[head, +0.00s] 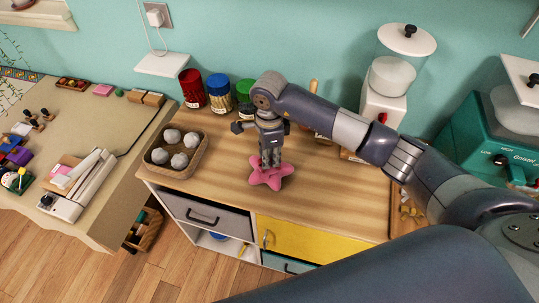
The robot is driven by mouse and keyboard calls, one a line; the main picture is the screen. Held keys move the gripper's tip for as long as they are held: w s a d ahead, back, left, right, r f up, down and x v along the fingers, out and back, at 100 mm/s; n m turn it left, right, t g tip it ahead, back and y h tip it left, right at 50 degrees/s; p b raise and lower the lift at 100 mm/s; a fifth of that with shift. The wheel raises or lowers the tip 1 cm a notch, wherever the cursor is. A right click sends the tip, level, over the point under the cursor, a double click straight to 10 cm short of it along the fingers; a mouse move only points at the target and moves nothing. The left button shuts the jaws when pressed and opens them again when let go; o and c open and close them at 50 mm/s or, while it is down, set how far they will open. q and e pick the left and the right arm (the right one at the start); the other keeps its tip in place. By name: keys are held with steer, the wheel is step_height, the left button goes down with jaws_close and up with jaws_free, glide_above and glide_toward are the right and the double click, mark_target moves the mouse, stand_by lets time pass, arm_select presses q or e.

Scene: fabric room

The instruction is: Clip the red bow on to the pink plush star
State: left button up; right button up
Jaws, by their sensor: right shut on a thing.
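The pink plush star (272,180) is on the wooden top of the cabinet, near its front edge. My right gripper (270,161) points down over it from above. Its fingers are close together and shut on the star's upper part, which they partly hide. I cannot make out the red bow in this view; anything small between the fingertips is hidden. My left gripper is not in view.
A wooden tray (204,153) with several grey-white balls stands left of the star. Red (192,90), blue-lidded (219,92) and green-lidded jars stand behind. A white dispenser (388,80) stands at the back right.

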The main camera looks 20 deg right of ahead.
steer(key=shift+f, duration=0.1)
stand_by(0.3)
steer(key=o, duration=0.7)
step_height(320, 180, up, 12)
stand_by(0.4)
